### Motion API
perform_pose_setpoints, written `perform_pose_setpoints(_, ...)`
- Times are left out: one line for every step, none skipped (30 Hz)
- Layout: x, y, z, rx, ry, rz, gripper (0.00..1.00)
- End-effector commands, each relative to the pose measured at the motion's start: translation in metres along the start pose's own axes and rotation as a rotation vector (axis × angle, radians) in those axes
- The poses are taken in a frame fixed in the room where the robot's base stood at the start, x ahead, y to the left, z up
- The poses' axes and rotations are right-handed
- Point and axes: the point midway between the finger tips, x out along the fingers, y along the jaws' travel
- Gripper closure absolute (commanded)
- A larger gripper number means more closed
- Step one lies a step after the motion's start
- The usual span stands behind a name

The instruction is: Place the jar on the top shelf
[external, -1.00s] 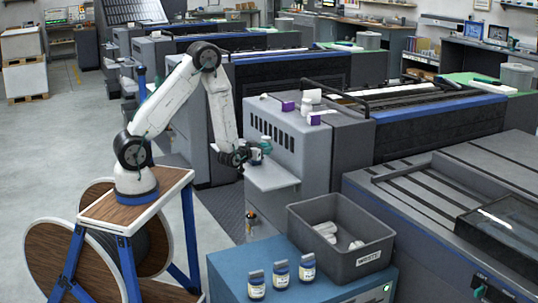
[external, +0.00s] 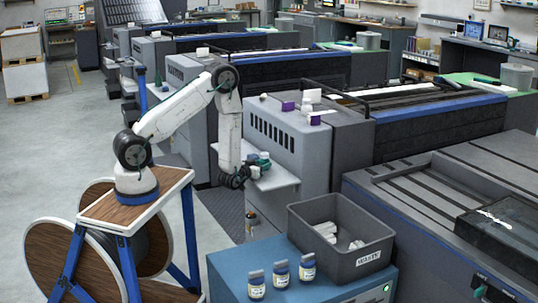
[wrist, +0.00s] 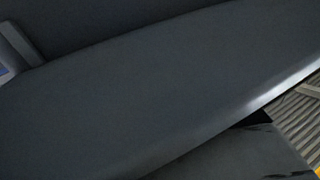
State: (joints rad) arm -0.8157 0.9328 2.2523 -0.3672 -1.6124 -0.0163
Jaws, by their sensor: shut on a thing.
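My gripper (external: 245,173) is at the end of my arm, low at the left edge of the white shelf (external: 279,182) on the front of the grey ink unit. It is shut on a small jar with teal colour on it (external: 263,160), which shows just to the right of the fingers, over the shelf. The fingers are small and dark here, so the exact grip is hard to see, and I cannot tell whether the jar touches the shelf. In the wrist view a dark grey surface (wrist: 150,85) fills most of the picture; neither fingertips nor jar can be made out.
Several small items, including a purple box (external: 288,106), stand on top of the ink unit (external: 290,137). An amber bottle (external: 251,222) stands below the shelf. In front, a blue cabinet (external: 235,270) carries three blue-labelled jars (external: 281,273) and a grey waste bin (external: 365,262).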

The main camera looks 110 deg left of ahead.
Motion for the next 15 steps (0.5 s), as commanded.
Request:
perform_pose_setpoints(0.0003,0.0001,-0.0009,-0.001,0.002,0.0,0.85)
perform_pose_setpoints(0.0003,0.0001,-0.001,-0.001,0.002,0.0,0.85)
perform_pose_setpoints(0.0003,0.0001,-0.0011,-0.001,0.001,0.0,0.85)
perform_pose_setpoints(0.0003,0.0001,-0.0011,0.0,0.001,0.0,0.85)
perform_pose_setpoints(0.0003,0.0001,-0.0009,0.0,0.001,0.0,0.85)
perform_pose_setpoints(0.0002,0.0001,0.0,0.0,0.001,0.0,0.85)
perform_pose_setpoints(0.0002,0.0001,0.001,0.0,0.0,0.0,0.85)
perform_pose_setpoints(0.0002,0.0001,0.0021,0.0,0.0,0.0,0.85)
perform_pose_setpoints(0.0002,0.0001,0.0024,0.0,0.0,0.0,0.5)
perform_pose_setpoints(0.0002,0.0001,0.0022,0.0,0.0,0.0,0.47)
perform_pose_setpoints(0.0002,0.0001,0.0021,0.0,0.0,0.0,0.47)
perform_pose_setpoints(0.0002,0.0001,0.002,0.0,0.0,0.0,0.47)
perform_pose_setpoints(0.0002,0.0001,0.002,0.0,0.0,0.0,0.47)
perform_pose_setpoints(0.0002,0.0001,0.002,0.0,0.0,0.0,0.47)
perform_pose_setpoints(0.0002,0.0001,0.0019,0.0,0.0,0.0,0.47)
